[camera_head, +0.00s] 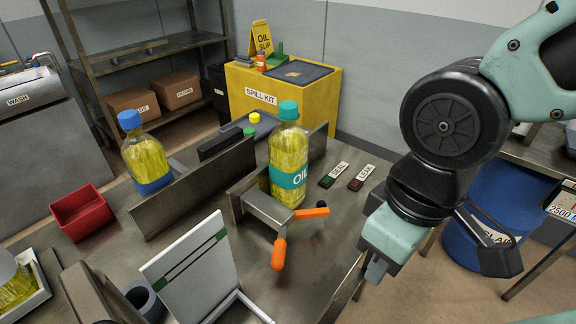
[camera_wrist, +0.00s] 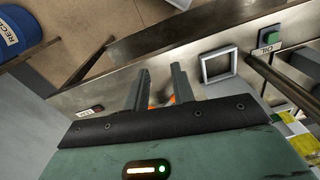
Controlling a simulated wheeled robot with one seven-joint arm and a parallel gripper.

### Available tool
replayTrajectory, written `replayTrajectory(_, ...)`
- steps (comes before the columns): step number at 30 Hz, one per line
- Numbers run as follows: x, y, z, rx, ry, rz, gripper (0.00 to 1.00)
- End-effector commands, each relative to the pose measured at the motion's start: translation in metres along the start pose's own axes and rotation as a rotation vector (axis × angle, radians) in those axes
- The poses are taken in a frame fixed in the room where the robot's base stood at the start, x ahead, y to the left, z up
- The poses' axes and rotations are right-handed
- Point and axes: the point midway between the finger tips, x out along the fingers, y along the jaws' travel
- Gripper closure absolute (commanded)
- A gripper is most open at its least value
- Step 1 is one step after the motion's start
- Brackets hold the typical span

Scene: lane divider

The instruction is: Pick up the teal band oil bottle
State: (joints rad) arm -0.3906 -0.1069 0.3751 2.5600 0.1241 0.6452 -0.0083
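The teal band oil bottle (camera_head: 289,152) stands upright on the grey metal table in the head view. It holds yellow oil and has a teal cap and a teal label reading OIL. It stands behind a metal clamp-like fixture (camera_head: 268,211) with orange handles, which hides part of its base. My gripper (camera_head: 374,268) is to the right of the bottle, apart from it, near the table's right edge. In the wrist view my gripper's (camera_wrist: 160,80) two fingers are apart with nothing held; a bit of orange shows between them.
A blue-banded oil bottle (camera_head: 147,156) stands left behind a metal divider (camera_head: 190,190). A red bin (camera_head: 82,212), a white frame with green stripes (camera_head: 192,268) and two small labelled switch boxes (camera_head: 348,177) are on the table. A yellow spill kit (camera_head: 262,100) stands behind.

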Motion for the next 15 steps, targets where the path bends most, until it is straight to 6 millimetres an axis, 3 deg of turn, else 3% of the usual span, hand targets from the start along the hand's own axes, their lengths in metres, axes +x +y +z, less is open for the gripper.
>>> replayTrajectory(1, 0.002, 0.004, -0.003, -0.003, 0.003, 0.002, 0.61)
replayTrajectory(7, 0.028, 0.046, -0.043, -0.090, 0.099, 0.018, 0.05)
replayTrajectory(8, 0.035, 0.054, -0.051, -0.111, 0.124, 0.018, 0.02)
replayTrajectory(15, 0.077, 0.100, -0.099, -0.276, 0.386, -0.038, 0.02)
